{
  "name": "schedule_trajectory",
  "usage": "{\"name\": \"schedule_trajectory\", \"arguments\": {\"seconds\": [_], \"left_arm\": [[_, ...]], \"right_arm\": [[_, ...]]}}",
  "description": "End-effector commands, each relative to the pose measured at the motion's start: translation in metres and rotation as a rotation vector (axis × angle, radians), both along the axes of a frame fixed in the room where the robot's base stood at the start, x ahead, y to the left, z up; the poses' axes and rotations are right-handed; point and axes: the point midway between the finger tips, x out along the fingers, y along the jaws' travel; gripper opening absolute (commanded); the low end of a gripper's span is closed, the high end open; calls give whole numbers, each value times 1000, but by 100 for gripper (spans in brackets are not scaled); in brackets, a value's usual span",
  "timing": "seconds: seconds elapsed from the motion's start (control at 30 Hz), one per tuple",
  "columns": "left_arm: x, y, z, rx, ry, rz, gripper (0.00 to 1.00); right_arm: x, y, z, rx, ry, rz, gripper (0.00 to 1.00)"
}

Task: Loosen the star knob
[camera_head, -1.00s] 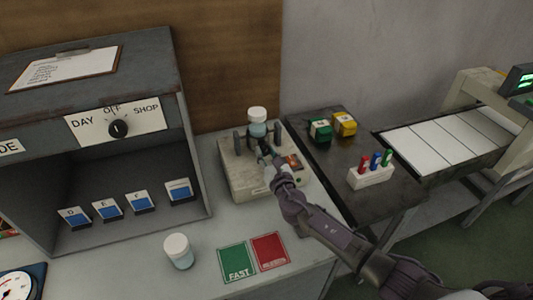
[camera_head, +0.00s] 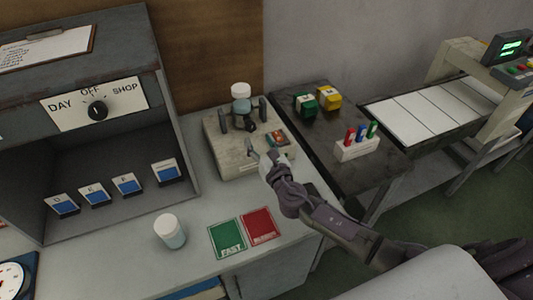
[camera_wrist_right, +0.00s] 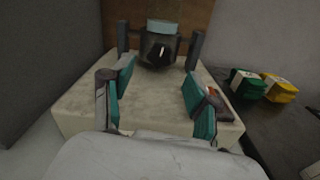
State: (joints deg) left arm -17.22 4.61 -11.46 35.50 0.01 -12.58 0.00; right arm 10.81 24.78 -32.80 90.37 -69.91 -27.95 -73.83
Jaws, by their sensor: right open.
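The star knob (camera_wrist_right: 158,53) is dark and faces me on the front of a small pale machine (camera_wrist_right: 75,110), between two upright posts. In the head view the knob (camera_head: 250,126) is small and dark, below a jar with a white lid (camera_head: 241,91) that sits on the machine. My right gripper (camera_wrist_right: 158,80) is open and empty, with teal-padded fingers spread apart. It is in front of the knob, over the machine's top, and does not touch the knob. In the head view my right gripper (camera_head: 262,151) is at the machine's front right. My left gripper is not in view.
A second jar (camera_head: 169,231) stands on the bench, left of a green card (camera_head: 227,238) and a red card (camera_head: 260,226). Green (camera_head: 305,103) and yellow (camera_head: 328,97) blocks and a white rack (camera_head: 357,149) are on the dark table. A dial panel (camera_head: 65,108) is at left.

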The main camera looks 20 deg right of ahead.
Motion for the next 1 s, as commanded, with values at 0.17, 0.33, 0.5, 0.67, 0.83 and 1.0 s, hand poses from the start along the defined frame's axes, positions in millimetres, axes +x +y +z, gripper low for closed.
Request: {"name": "schedule_trajectory", "arguments": {"seconds": [0.17,0.33,0.5,0.67,0.83,1.0], "left_arm": [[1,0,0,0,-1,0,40],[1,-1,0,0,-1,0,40],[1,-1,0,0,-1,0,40],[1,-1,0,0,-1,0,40],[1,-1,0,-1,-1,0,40],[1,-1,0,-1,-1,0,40]], "right_arm": [[-36,-1,-1,-1,1,1,59],[-54,-2,0,0,0,0,59],[-59,-2,0,-1,-1,0,59],[-58,-2,0,-1,-1,0,59],[-58,-2,0,-1,-1,0,59],[-62,-4,0,61,9,-22,59]]}}
